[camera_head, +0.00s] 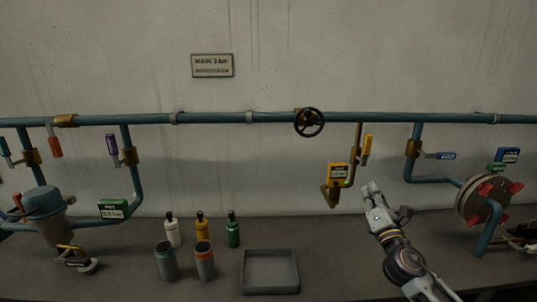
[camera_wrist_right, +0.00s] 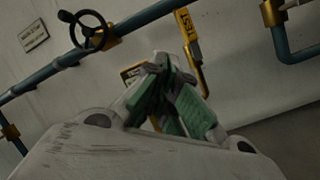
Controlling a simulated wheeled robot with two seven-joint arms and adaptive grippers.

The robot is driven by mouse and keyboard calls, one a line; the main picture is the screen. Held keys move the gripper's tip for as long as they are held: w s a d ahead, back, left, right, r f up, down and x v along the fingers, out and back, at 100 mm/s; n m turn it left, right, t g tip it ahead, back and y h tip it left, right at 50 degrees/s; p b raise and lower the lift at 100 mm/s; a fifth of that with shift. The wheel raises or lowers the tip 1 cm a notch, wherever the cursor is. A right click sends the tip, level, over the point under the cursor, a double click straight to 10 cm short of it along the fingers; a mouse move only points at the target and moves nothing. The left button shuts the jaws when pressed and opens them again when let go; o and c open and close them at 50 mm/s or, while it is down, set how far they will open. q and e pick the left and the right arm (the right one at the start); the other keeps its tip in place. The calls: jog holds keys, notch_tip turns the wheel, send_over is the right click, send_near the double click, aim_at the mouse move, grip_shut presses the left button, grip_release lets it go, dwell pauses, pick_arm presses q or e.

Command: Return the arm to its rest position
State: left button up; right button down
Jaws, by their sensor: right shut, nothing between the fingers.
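My right arm comes in from the bottom right in the head view. Its gripper (camera_head: 371,190) is shut and empty, in front of the wall and just right of and below the yellow gauge box (camera_head: 337,174). In the right wrist view the gripper's green-padded fingers (camera_wrist_right: 172,95) meet at their tips. They partly cover the gauge box (camera_wrist_right: 132,72) behind them. I cannot tell the exact gap between the fingers and the box, but no contact shows. My left gripper is not in either view.
A blue pipe (camera_head: 220,118) with a black handwheel (camera_head: 309,122) runs along the wall. A yellow-handled valve (camera_head: 367,146) hangs near the gripper. A flange (camera_head: 484,199) stands to the right. A grey tray (camera_head: 270,289), bottles (camera_head: 201,228) and two cups (camera_head: 166,262) stand left of my arm.

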jog(key=s+f+m+g+h, duration=0.2)
jog(key=s+f+m+g, duration=0.3)
jog(key=s+f+m, duration=0.5)
jog(key=s+f+m+g+h, duration=0.2)
jog(key=s+f+m+g, duration=0.25)
jog(key=f+m, duration=0.6)
jog(key=s+a+f+m+g+y, duration=0.2)
jog(key=s+a+f+m+g, duration=0.15)
jog(key=s+f, duration=0.5)
jog(key=s+a+f+m+g+y, duration=0.2)
jog(key=s+a+f+g, duration=0.3)
jog(key=s, duration=0.6)
notch_tip(320, 180, down, 33)
jog(key=s+d+g, duration=0.1)
jog(key=s+g, duration=0.1)
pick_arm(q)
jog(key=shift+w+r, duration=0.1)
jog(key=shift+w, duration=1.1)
pick_arm(e)
jog(key=s+d+f, duration=0.3)
jog(key=s+f, duration=0.7)
jog(key=s+d+f, duration=0.3)
jog(key=s+f, duration=0.7)
jog(key=s, duration=0.1)
jog(key=shift+s+d+n+g, duration=0.15)
jog(key=shift+d+n+g, duration=0.15)
jog(key=shift+d+n, duration=0.1)
